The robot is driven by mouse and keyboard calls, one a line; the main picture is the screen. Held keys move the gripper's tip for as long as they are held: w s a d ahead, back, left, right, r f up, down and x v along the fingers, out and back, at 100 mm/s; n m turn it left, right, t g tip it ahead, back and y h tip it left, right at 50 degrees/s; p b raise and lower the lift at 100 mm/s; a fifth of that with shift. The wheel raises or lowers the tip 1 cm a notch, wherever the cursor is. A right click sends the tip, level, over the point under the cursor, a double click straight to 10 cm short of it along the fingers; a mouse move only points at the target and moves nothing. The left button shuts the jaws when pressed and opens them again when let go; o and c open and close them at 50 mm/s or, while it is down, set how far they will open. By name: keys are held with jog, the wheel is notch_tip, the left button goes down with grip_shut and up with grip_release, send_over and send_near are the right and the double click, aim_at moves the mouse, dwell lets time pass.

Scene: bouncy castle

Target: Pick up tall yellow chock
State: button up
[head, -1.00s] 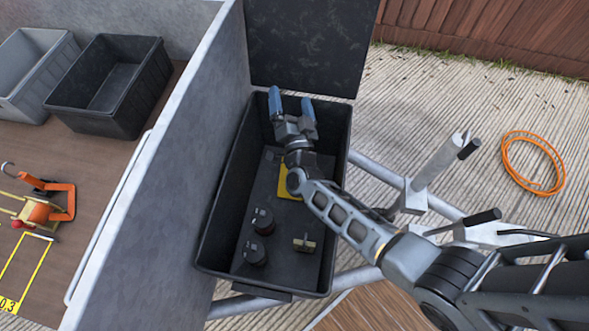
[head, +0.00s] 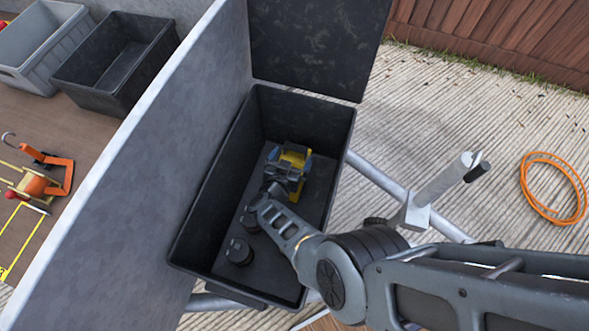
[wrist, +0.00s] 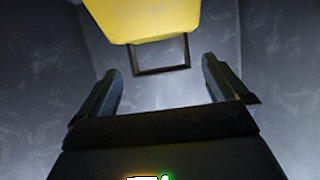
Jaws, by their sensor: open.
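The yellow chock (head: 297,151) is in the black bin, toward its far end, partly hidden by my gripper. It also shows in the wrist view as a smooth yellow block (wrist: 155,18) at the top edge, cut off by the frame. My gripper (head: 289,157) is down inside the bin at the chock, its blue-tipped fingers apart. In the wrist view my fingers (wrist: 162,66) are spread with nothing held between them, and the yellow block is beyond them. I cannot tell whether the fingers touch it. A dark rectangular outline shows just below the yellow block.
The black bin (head: 186,232) has high walls around my gripper. Dark round knob-like things (head: 239,252) sit on its floor nearer me. A grey panel (head: 130,150) stands left of it. A metal post (head: 440,190) and orange hose (head: 553,188) are at right.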

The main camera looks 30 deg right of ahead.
aim_at(296, 148)
jog(key=b+x, duration=0.2)
jog(key=x, duration=0.1)
jog(key=shift+w+d+f, duration=0.25)
jog(key=shift+f, duration=0.05)
jog(key=shift+w+d+b, duration=0.3)
jog(key=shift+w+d, duration=0.05)
jog(key=shift+w, duration=0.05)
jog(key=shift+c, duration=0.2)
jog(key=c, duration=1.8)
grip_shut()
jog(key=shift+r, duration=0.15)
